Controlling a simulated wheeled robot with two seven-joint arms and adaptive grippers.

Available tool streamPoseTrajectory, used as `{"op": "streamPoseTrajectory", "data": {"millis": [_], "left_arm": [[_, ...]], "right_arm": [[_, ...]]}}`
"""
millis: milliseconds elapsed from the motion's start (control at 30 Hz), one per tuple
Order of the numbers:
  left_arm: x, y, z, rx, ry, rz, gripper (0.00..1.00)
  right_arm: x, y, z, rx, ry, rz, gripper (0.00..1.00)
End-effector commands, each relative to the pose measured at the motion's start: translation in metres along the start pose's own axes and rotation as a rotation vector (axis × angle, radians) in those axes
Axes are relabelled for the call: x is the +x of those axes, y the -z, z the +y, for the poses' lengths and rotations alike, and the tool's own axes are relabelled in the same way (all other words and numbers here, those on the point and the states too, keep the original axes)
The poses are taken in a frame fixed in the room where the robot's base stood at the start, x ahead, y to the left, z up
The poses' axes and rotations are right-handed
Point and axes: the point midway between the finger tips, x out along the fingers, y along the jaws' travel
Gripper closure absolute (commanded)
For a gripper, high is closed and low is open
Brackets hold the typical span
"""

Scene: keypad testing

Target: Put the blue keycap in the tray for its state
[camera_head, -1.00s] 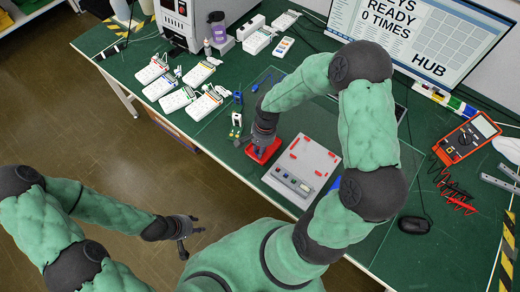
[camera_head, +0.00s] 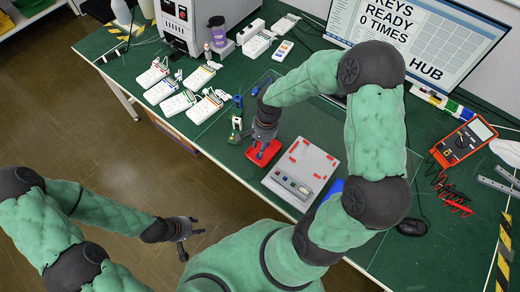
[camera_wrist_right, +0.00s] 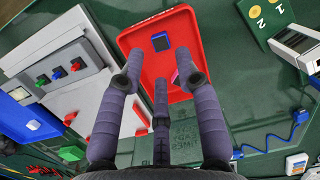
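The blue keycap (camera_wrist_right: 160,41) lies in the red tray (camera_wrist_right: 181,22), near its upper middle in the wrist view. A pink piece (camera_wrist_right: 175,77) shows beside the right finger, partly hidden by it. My right gripper (camera_wrist_right: 140,45) is over this tray with its purple fingers spread apart and nothing between them. In the head view it points down at the red tray (camera_head: 276,148) and hides part of it. The grey key tester (camera_head: 312,158) with small coloured keys stands right of this tray. My left gripper (camera_head: 190,238) is open and empty, away from the table.
A blue tray (camera_wrist_right: 28,118) lies beyond the tester; the head view shows it partly behind my right arm (camera_head: 331,188). Several keypads (camera_head: 178,103) stand at the back left. A monitor (camera_head: 425,35), red multimeter (camera_head: 463,141) and mouse (camera_head: 412,226) are right.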

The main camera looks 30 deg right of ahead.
Motion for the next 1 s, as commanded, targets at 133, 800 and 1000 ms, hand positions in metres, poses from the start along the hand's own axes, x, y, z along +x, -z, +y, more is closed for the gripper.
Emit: {"op": "streamPoseTrajectory", "data": {"millis": [133,800,1000], "left_arm": [[-0.012,0.0,0.004,0.0,0.0,0.0,0.6],[-0.021,-0.001,0.007,0.0,0.0,0.0,0.6],[-0.021,-0.001,0.007,0.0,0.0,0.0,0.6]], "right_arm": [[-0.034,0.0,0.0,0.0,0.001,0.001,0.66],[-0.074,-0.001,0.0,0.0,-0.001,-0.001,0.66],[-0.073,-0.001,0.0,-0.002,-0.001,-0.002,0.66]]}}
